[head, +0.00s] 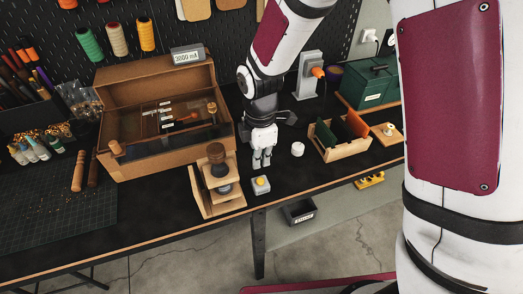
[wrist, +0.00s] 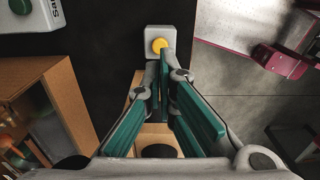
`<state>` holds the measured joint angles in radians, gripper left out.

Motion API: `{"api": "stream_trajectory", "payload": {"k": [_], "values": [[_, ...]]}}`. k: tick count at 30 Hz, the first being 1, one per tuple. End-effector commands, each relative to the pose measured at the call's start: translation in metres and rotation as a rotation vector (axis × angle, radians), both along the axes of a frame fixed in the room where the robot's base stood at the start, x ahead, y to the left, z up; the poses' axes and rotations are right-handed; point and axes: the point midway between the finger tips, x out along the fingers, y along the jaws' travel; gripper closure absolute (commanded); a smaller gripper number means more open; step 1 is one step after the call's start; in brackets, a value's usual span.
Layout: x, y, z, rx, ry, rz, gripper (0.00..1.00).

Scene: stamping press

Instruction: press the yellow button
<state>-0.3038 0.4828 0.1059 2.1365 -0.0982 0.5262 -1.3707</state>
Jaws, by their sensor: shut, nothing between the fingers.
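The yellow button (head: 260,181) sits on top of a small light-grey box (head: 261,190) on the black table, near its front edge. In the wrist view the yellow button (wrist: 159,45) shows on its grey box (wrist: 178,37), just past my fingertips. My gripper (head: 261,161) is shut and empty, pointing down above the table, a little behind the button in the head view. In the wrist view my gripper's teal finger pads (wrist: 168,62) point toward the button, and a gap to it seems to remain. The fingers hide part of the box's near side.
A wooden stamping press (head: 217,178) stands just left of the button box. A white round piece (head: 297,149) and a wooden file holder (head: 340,135) lie to the right. A large open wooden box (head: 160,120) stands behind left. The table's front edge is close to the button.

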Motion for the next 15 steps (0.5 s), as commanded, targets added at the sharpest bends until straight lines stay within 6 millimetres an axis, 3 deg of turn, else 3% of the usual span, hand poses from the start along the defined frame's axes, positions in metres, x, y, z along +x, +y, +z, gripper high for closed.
{"api": "stream_trajectory", "payload": {"k": [6, 15], "values": [[0.002, 0.000, -0.032, -0.001, 0.003, -0.001, 1.00], [0.001, 0.000, -0.059, 0.000, 0.001, -0.001, 1.00]]}}
